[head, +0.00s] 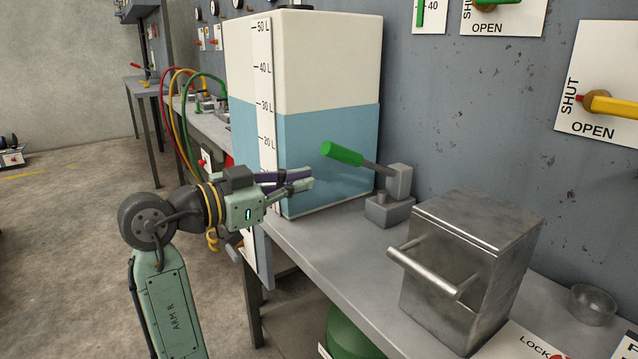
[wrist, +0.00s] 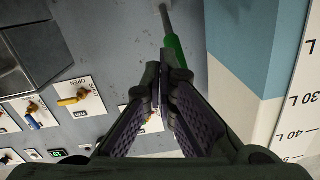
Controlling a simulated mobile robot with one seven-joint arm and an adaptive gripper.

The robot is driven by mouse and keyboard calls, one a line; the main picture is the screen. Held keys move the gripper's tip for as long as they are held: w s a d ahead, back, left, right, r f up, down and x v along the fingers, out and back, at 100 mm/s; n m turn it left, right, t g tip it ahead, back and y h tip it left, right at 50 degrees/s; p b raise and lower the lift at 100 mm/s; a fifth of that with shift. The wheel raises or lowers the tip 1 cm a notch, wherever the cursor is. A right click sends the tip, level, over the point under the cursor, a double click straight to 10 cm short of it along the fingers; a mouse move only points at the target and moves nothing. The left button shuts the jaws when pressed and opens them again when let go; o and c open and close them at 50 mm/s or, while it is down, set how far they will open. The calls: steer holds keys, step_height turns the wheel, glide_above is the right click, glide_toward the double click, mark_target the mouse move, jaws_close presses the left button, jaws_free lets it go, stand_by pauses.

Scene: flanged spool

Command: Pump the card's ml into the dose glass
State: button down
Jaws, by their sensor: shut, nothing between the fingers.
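The pump (head: 388,211) is a grey block on the bench with a lever ending in a green handle (head: 342,153). The handle tilts up and to the left. My gripper (head: 308,180) is shut and empty, left of the handle and in front of the tank. In the wrist view the green handle (wrist: 176,55) shows just beyond my closed fingertips (wrist: 163,75); I cannot tell whether they touch. A small round grey or clear cup (head: 592,304) stands at the bench's right end; I cannot tell if it is the dose glass. No readable ml card shows.
A tall tank (head: 300,55) with a litre scale, blue in its lower part, stands behind my gripper. A metal box with a bar handle (head: 470,265) stands right of the pump. Wall panels with yellow levers (head: 610,105) hang above. The bench front between tank and box is clear.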

steer(key=v, duration=0.3)
steer(key=shift+s+a+r, duration=0.2)
steer(key=shift+s+r, duration=0.05)
stand_by(1.5)
